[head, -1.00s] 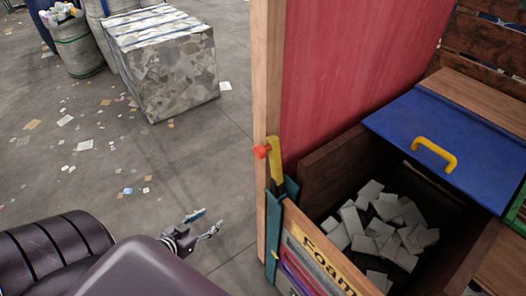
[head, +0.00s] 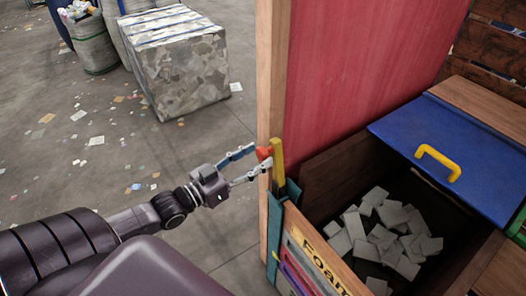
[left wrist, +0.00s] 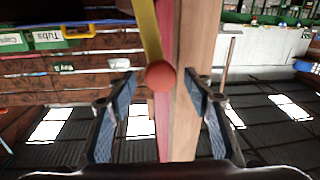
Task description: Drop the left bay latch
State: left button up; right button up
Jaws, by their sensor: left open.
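The left bay latch is a yellow lever (head: 278,160) with a red knob (head: 264,153), standing upright at the wooden post on the bay's left front corner. My left gripper (head: 256,160) is open, its fingertips on either side of the red knob. In the left wrist view the red knob (left wrist: 161,75) sits between the two spread fingers (left wrist: 160,100), with gaps on both sides, and the yellow lever (left wrist: 146,30) runs up from it. I cannot tell any contact. My right gripper is not in view.
The bay holds several pale foam blocks (head: 385,235) behind a panel labelled Foam (head: 318,251). A blue lid (head: 450,140) with a yellow handle (head: 440,163) stands at its right. A red wall (head: 370,70) rises behind the post. A wrapped bale (head: 180,75) stands on the floor.

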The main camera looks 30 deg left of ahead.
aim_at(259, 155)
pick_arm(q)
jog(key=shift+x, duration=1.5)
grip_shut()
